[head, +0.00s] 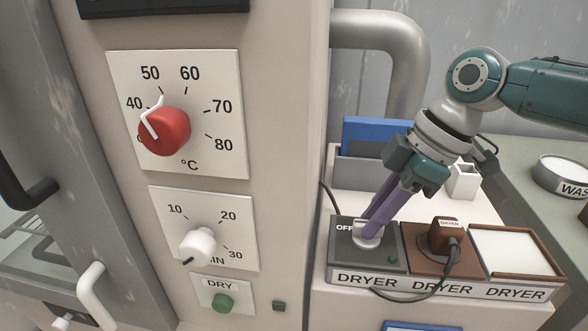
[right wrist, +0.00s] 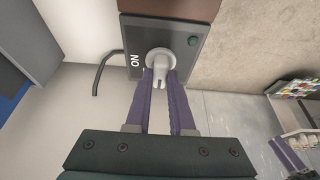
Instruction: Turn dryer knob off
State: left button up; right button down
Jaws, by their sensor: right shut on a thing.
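The dryer knob (head: 367,242) is a pale grey knob on a dark grey panel (head: 343,260) marked OFF at its back left. In the right wrist view the knob (right wrist: 159,60) sits on the same panel, beside a label that reads ON. My right gripper (head: 372,230) reaches down from the upper right, its purple fingers shut on the knob. The fingers hide part of the knob and panel, so I cannot tell its exact setting. Purple fingers at the lower right of the right wrist view look like my left gripper (right wrist: 285,155); their opening is unclear.
A brown panel with a plug (head: 446,232) and cable stands right of the knob panel, then a white tray (head: 515,250). Left are a red temperature knob (head: 165,131), a white timer knob (head: 198,246) and a green DRY button (head: 223,303). A blue board (head: 375,134) stands behind.

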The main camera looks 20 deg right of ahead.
dwell(0.3)
jog(key=c, duration=0.8)
grip_release()
jog(key=shift+r, duration=0.1)
jog(key=p+v, duration=0.1)
jog(key=v, duration=0.8)
jog(key=shift+s+r, duration=0.1)
jog(key=shift+r, duration=0.25)
